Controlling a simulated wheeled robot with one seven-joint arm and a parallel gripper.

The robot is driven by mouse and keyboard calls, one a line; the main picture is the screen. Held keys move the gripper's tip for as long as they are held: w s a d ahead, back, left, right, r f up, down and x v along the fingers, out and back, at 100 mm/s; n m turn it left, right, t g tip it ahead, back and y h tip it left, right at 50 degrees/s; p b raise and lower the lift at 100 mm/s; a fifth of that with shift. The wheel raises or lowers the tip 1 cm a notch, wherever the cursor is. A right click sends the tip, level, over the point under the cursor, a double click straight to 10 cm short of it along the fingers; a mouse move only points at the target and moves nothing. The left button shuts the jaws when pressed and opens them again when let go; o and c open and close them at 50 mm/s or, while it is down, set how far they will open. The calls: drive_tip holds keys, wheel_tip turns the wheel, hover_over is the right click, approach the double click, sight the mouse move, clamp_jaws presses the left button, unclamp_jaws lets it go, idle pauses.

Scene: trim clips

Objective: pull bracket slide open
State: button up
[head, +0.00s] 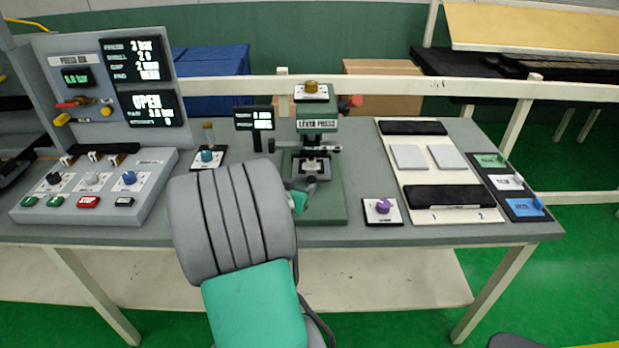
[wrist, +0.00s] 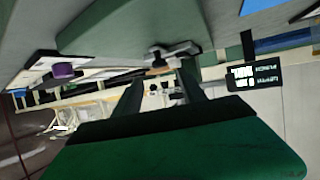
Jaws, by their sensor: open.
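The green lever press (head: 318,127) stands upright near the middle of the table, on a green base (head: 330,207). The bracket slide (head: 311,166) appears as a small dark and light fixture low in the press. My gripper (head: 300,198) is at the front left of the press base, partly hidden behind my grey and green arm. In the wrist view my gripper (wrist: 162,88) is open, its two dark fingers apart. A small metallic handle (wrist: 172,50) shows just beyond the fingertips, against the green base (wrist: 125,25). I cannot tell whether the fingers touch it.
A purple knob on a white plate (head: 382,207) sits right of the press. A small display (head: 254,119) stands left of it. A control console (head: 95,185) fills the left side. A white board with grey pads (head: 448,188) and coloured plates (head: 525,207) lie at the right.

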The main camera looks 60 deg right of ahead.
sight(312, 178)
drive_tip(key=p+x, duration=0.1)
drive_tip(key=x, duration=0.6)
drive_tip(key=shift+s+d, duration=0.1)
drive_tip(key=shift+d, duration=0.3)
clamp_jaws()
idle(0.9)
